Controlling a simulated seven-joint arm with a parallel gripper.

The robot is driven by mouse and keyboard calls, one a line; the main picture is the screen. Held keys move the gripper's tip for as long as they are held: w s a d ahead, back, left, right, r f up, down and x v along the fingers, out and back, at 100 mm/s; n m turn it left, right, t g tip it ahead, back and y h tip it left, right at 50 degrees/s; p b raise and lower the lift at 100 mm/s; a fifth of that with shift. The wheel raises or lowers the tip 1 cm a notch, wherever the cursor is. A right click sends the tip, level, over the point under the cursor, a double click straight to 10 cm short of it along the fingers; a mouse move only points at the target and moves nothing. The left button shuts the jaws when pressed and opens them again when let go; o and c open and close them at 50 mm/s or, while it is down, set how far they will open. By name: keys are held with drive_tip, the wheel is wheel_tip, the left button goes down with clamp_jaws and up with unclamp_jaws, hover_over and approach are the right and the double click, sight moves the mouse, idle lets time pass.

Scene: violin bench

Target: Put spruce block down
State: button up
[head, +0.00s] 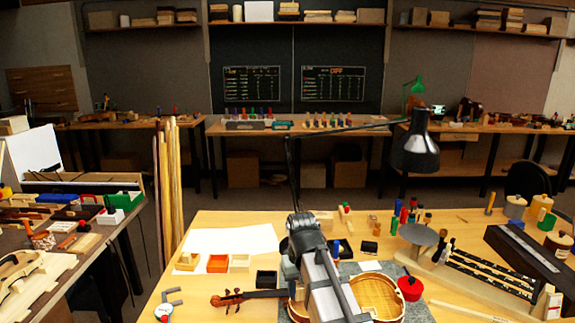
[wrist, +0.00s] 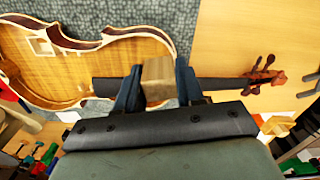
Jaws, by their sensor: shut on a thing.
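The spruce block (wrist: 157,80) is a small pale wooden block held between the two fingers of my gripper (wrist: 158,86) in the wrist view. The fingers press on its left and right sides. Below it in that view are a violin body (wrist: 75,62) with its top off and a dark neck (wrist: 222,84) ending in a scroll. I cannot tell how high the block is above them. In the head view my arm covers the middle of the violin, and the gripper and the held block are hidden.
In the head view the violin's open body (head: 377,297) lies on a grey mat (head: 418,312). Small boxes, including an orange one (head: 217,263), stand to the left. A red pot (head: 410,288), a round grey disc (head: 418,234) and a black lamp (head: 415,152) stand right.

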drive_tip(key=d+r+m, duration=0.2)
drive_tip(key=d+m, duration=0.1)
drive_tip(key=d, duration=1.1)
drive_tip(key=shift+s+a+f+n, duration=0.5)
drive_tip(key=shift+f+n, duration=0.35)
drive_tip(key=shift+f, duration=1.25)
drive_tip(key=shift+s+a+f+n, duration=0.35)
drive_tip(key=shift+s+f+n, duration=0.35)
drive_tip(key=shift+f, duration=1.45)
drive_tip(key=shift+s+a+f+n, duration=0.45)
drive_tip(key=shift+f+n, duration=0.5)
drive_tip(key=shift+f, duration=1.15)
drive_tip(key=shift+f, duration=0.1)
drive_tip(key=o, duration=1)
